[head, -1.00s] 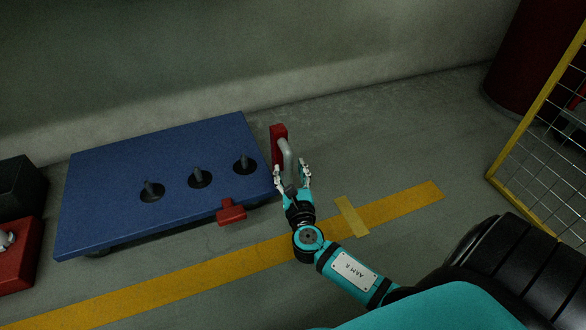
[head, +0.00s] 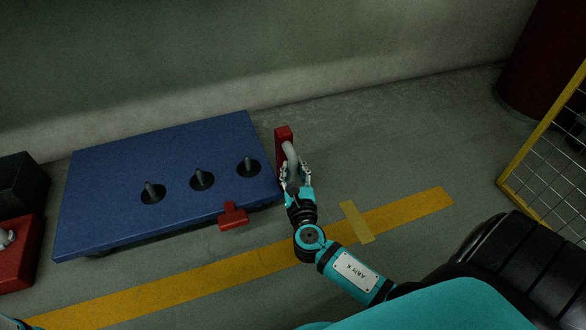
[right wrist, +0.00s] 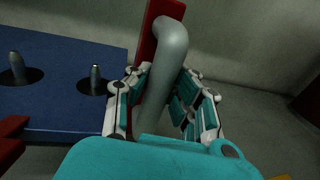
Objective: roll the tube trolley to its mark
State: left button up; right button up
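The tube trolley (head: 110,200) is a low blue deck with several upright grey pegs in black round bases, seen on the left in the head view. A red pointer (head: 232,217) sticks out from its near edge. At its right end a red post (head: 283,134) carries a bent grey handle (head: 291,155). My right gripper (head: 297,170) has its fingers on both sides of the handle, closed against it; the handle also shows in the right wrist view (right wrist: 166,70). A yellow floor line has a short cross mark (head: 356,222), right of the pointer. My left gripper is not in view.
A yellow-framed mesh fence (head: 545,140) and a dark red drum (head: 540,65) stand at right. A red box (head: 18,265) and a black box (head: 20,185) are at the far left. A wall runs behind the trolley. Floor right of the handle is clear.

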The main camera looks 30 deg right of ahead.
grip_shut()
jog(key=shift+d, duration=0.15)
jog(key=shift+s+d, duration=0.1)
jog(key=shift+d, duration=0.35)
jog(key=s+d, duration=0.2)
jog(key=d, duration=0.8)
jog(key=shift+s+d, duration=0.3)
jog(key=shift+s, duration=0.1)
dwell(0.5)
jog(key=shift+f, duration=0.15)
dwell(0.5)
